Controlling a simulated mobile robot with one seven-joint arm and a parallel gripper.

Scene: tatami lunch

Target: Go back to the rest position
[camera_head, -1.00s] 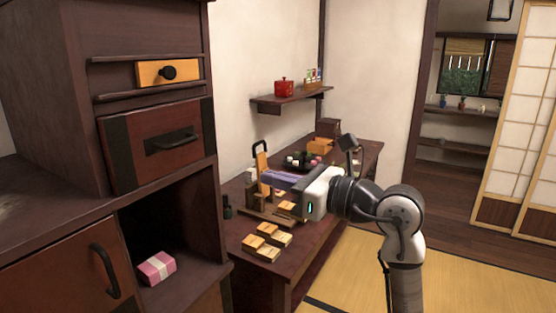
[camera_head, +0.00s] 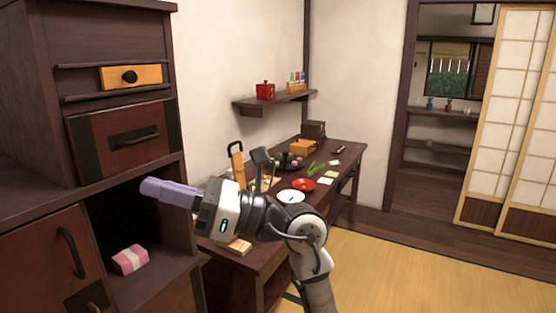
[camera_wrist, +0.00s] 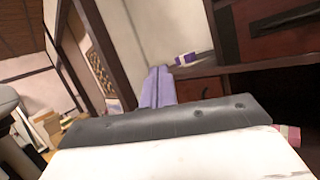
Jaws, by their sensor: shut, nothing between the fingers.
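My gripper (camera_head: 148,187) is in front of the dark cabinet's open compartment in the head view, pointing left. Its lilac fingers are together with nothing between them, and they also show in the wrist view (camera_wrist: 158,88). My arm reaches in from the lower right, across the near part of the table. No object is held.
The dark cabinet (camera_head: 40,200) stands close on the left, with a pink wrapped box (camera_head: 130,259) in its open compartment. The long table (camera_head: 262,262) bears a white plate (camera_head: 291,197), a red dish (camera_head: 304,184) and wooden pieces. Open tatami (camera_head: 420,270) lies at the right.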

